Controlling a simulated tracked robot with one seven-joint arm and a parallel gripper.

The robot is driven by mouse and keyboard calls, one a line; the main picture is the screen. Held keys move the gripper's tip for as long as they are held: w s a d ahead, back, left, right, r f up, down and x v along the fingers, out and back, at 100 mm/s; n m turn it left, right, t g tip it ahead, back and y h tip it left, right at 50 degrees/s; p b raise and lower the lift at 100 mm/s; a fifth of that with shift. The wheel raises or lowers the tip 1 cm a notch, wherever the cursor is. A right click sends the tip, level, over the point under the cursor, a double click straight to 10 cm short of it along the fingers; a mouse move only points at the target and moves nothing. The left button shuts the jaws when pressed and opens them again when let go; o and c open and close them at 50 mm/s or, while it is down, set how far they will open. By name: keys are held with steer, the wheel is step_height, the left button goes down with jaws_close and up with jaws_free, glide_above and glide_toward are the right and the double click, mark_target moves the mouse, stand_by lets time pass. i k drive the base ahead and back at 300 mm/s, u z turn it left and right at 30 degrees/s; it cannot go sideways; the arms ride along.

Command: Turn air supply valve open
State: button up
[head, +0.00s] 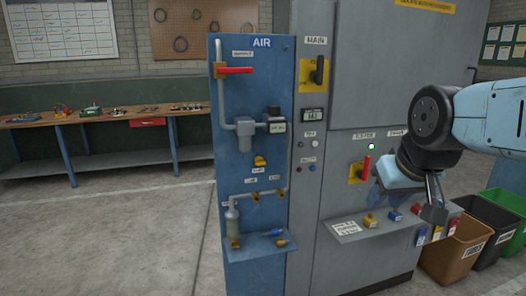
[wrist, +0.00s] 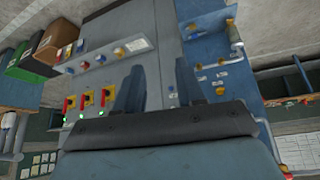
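The air supply valve has a red lever (head: 236,71) near the top of the blue AIR panel (head: 262,95) in the head view. The lever lies level, crosswise to the upright grey pipe (head: 218,52). My gripper (head: 405,203) is far to the right of the lever and lower, in front of the grey cabinet. In the wrist view my gripper (wrist: 157,75) has its two fingers spread with nothing between them.
The grey cabinet (head: 345,110) carries a yellow-backed MAIN switch (head: 317,72) and a red handle (head: 366,166) beside my gripper. A small shelf (head: 346,227) juts out below. Bins (head: 458,250) stand at the right. Open floor (head: 110,235) lies left of the panel, before a workbench (head: 50,120).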

mark_target(248, 70)
steer(key=z, duration=1.2)
steer(key=k, duration=1)
steer(key=u, duration=0.65)
steer(key=i, duration=1)
steer(key=u, duration=0.05)
